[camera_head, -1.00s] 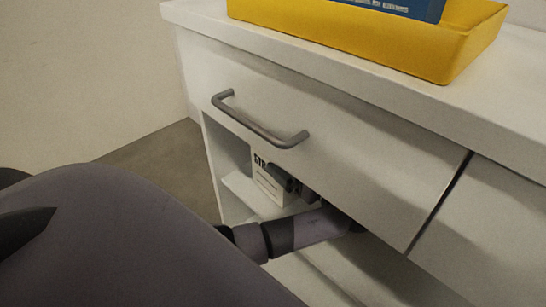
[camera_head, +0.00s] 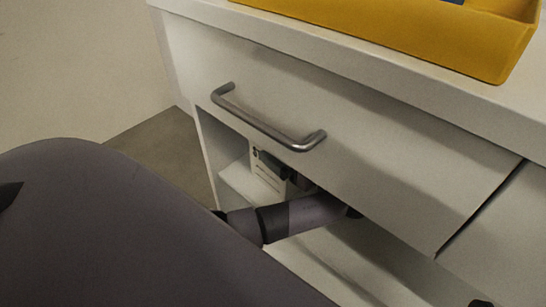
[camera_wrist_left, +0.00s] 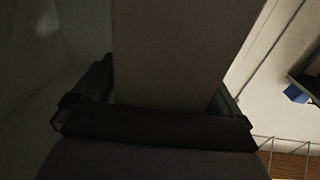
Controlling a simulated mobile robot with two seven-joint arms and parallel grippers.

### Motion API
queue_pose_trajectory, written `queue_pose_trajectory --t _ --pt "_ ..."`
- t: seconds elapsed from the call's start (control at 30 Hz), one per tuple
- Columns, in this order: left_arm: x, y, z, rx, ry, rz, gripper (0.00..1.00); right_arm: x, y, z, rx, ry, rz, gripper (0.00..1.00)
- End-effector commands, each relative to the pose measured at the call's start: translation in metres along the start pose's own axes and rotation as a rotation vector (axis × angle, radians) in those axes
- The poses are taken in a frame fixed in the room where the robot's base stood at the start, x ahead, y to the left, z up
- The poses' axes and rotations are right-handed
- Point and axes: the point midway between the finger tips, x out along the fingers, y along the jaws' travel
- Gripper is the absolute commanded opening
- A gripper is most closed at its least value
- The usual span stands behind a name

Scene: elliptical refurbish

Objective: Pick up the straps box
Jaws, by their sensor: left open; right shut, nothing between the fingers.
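The straps box (camera_head: 266,176), white with dark print, stands upright in the open shelf under the drawer, partly hidden. My left arm reaches in under the drawer front, and its dark gripper (camera_head: 283,170) is beside the box, mostly hidden. In the left wrist view a pale, box-like face (camera_wrist_left: 168,55), likely the straps box, lies between the open fingers of my left gripper (camera_wrist_left: 160,95); I cannot tell if they touch it. A dark tip at the lower right edge seems to be my right gripper (camera_head: 482,303); it is shut and empty.
The drawer front (camera_head: 350,160) with its metal handle (camera_head: 265,125) overhangs the shelf opening. A yellow tray (camera_head: 420,40) sits on the white countertop (camera_head: 330,55). Bare floor (camera_head: 160,150) shows left of the cabinet. The left wrist view shows a blue object (camera_wrist_left: 296,94) at right.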

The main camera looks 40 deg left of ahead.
Motion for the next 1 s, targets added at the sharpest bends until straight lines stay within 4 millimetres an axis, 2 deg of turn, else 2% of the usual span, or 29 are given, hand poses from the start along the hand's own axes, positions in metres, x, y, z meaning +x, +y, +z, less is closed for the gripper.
queue_pose_trajectory --t 0.5,0.77,1.0 --pt "-0.0044 -0.0009 -0.0002 -0.001 0.000 -0.001 1.00 0.0000 -0.0001 0.0002 0.000 -0.001 0.000 0.00" --pt "-0.0043 -0.0009 -0.0001 0.000 -0.001 -0.001 0.15 -0.0001 -0.0001 0.0003 0.000 -0.001 0.000 0.00" --pt "-0.0041 -0.0007 -0.0010 -0.002 0.001 -0.001 0.15 -0.0001 0.0000 0.0001 0.000 -0.001 0.000 0.00"
